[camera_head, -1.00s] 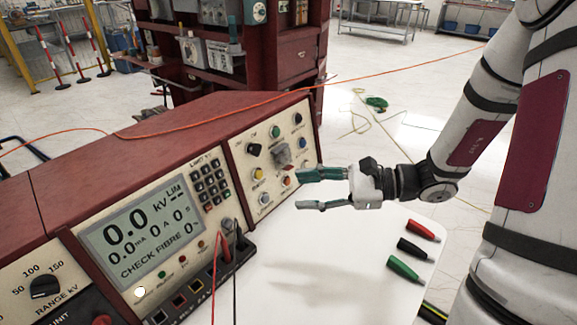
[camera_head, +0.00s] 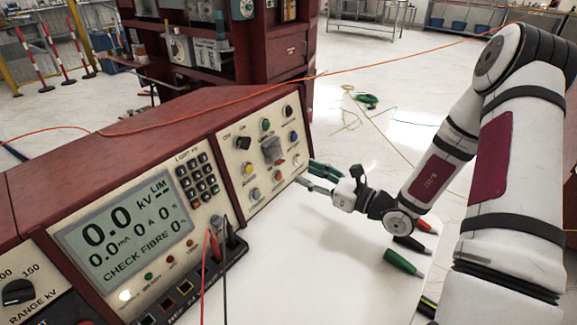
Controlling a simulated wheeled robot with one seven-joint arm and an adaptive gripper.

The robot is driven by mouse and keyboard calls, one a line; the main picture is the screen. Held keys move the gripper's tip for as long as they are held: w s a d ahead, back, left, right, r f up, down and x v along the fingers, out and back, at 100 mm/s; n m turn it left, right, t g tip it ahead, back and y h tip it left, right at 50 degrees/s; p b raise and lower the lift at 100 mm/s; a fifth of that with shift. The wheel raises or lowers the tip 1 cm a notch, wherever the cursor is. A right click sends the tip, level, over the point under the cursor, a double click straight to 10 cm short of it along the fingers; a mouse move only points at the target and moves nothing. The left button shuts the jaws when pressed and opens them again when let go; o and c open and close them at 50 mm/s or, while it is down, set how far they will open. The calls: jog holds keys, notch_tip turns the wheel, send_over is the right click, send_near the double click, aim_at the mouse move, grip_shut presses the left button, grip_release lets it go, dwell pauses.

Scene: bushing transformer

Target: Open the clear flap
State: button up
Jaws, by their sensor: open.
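The clear flap (camera_head: 271,150) is a small see-through cover in the middle of the right-hand control panel (camera_head: 240,173), among coloured knobs and buttons. It looks closed over what lies under it, but it is too small to be sure. My gripper (camera_head: 306,173) is just right of the panel, lower than the flap and to its right. Its green-grey fingers are apart and point left toward the panel, with nothing seen between them. The fingertips look close to the panel's right edge; I cannot tell whether they touch it.
The dark red console (camera_head: 150,145) has a display (camera_head: 125,236) and keypad (camera_head: 197,178). An orange cable (camera_head: 215,108) runs over its top. Green (camera_head: 403,262), black (camera_head: 412,244) and red (camera_head: 427,227) plugs lie on the white tabletop (camera_head: 300,265), otherwise mostly clear. Test leads hang at the console's front.

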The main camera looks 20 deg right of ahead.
aim_at(276, 153)
jog(key=x, duration=0.7)
jog(key=shift+a, duration=0.1)
jog(key=shift+c, duration=0.3)
grip_shut()
